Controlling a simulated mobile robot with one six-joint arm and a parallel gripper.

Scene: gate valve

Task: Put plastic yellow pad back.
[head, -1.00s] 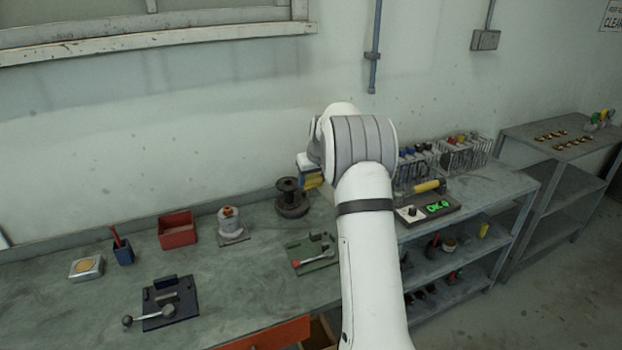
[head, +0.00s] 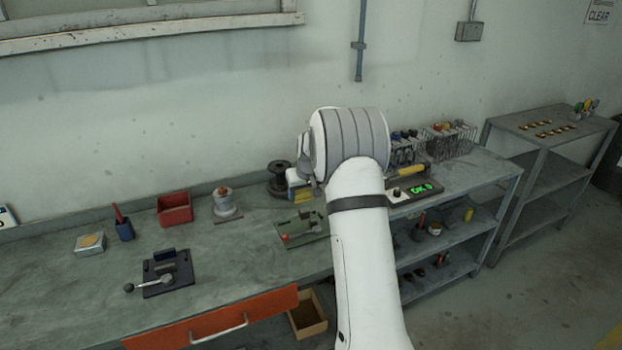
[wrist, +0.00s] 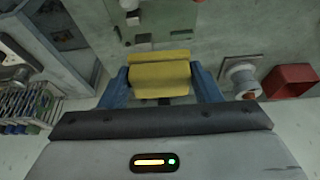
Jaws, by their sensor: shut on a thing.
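The yellow plastic pad (wrist: 160,78) is held between the two blue fingers of my gripper (wrist: 160,74) in the wrist view. In the head view my gripper (head: 300,190) hangs above the bench, to the right of the black spool, and a bit of yellow shows at it; my arm hides the rest. A green fixture (head: 300,231) lies on the bench below and in front of my gripper. The fixture (wrist: 165,22) also shows beyond the pad in the wrist view, cut by the top edge.
The black spool (head: 278,180) stands close to my gripper. A grey pot (head: 226,204), red bin (head: 175,209) and dark lever fixture (head: 167,275) are further left. A panel with a green display (head: 421,188) and tool racks (head: 449,141) are right. An orange drawer (head: 220,325) is in front.

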